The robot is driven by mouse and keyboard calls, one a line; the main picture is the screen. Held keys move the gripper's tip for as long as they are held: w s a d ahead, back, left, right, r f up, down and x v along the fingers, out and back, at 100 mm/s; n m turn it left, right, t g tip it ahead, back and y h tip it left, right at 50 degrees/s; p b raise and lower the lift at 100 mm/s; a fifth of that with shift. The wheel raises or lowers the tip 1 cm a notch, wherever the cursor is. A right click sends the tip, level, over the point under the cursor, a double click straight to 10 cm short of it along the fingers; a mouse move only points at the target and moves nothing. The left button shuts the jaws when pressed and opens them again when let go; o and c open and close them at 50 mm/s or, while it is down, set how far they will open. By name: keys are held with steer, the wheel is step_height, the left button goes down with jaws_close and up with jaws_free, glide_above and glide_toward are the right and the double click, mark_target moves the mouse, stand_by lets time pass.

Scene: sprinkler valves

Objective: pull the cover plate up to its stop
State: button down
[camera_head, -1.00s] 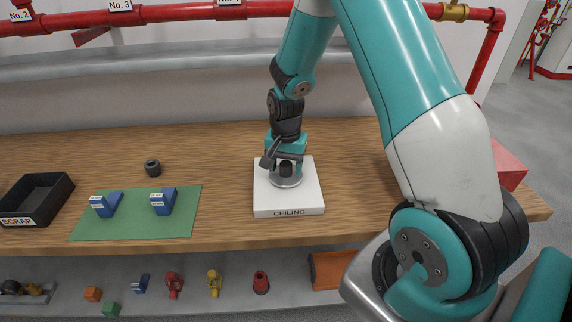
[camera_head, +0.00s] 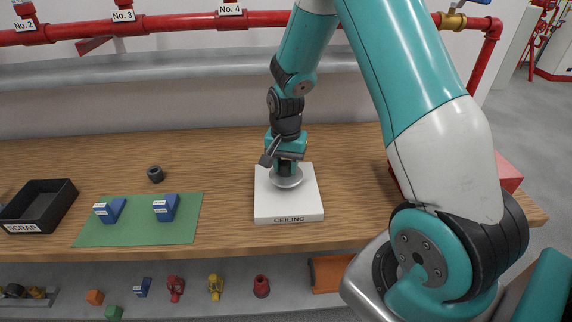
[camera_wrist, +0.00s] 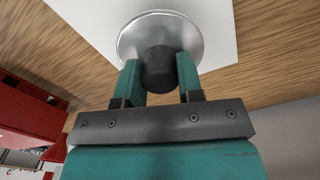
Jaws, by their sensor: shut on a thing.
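The cover plate (camera_head: 285,183) is a round silvery disc with a dark cylindrical knob. It is over the white block marked CEILING (camera_head: 288,209) on the bench. My gripper (camera_head: 286,168) points down at it from above. The wrist view shows the teal fingers of my gripper (camera_wrist: 159,80) on both sides of the dark knob (camera_wrist: 158,72), shut on it. The plate's silvery rim (camera_wrist: 132,38) shows behind the knob there. I cannot tell how far the plate stands above the block, and what lies under it is hidden.
A green mat (camera_head: 140,231) with two blue-and-white blocks lies to the left. A red box (camera_head: 509,174) stands at the right, behind my arm. Red pipes (camera_head: 180,22) run along the wall.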

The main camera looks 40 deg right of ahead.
mark_target(286, 163)
steer(key=c, duration=0.8)
jaws_free()
steer(key=shift+r, duration=0.2)
steer(key=shift+o, duration=0.2)
step_height(286, 163, up, 17)
steer(key=shift+r, duration=0.2)
steer(key=s+a+r+n+y, duration=0.3)
steer(key=s+a+n+y, duration=0.1)
steer(key=s+a+n, duration=1.3)
steer(key=s+a, duration=0.5)
steer(key=shift+s+a+n, duration=0.15)
steer(key=shift+a+n, duration=0.05)
steer(key=shift+n, duration=0.1)
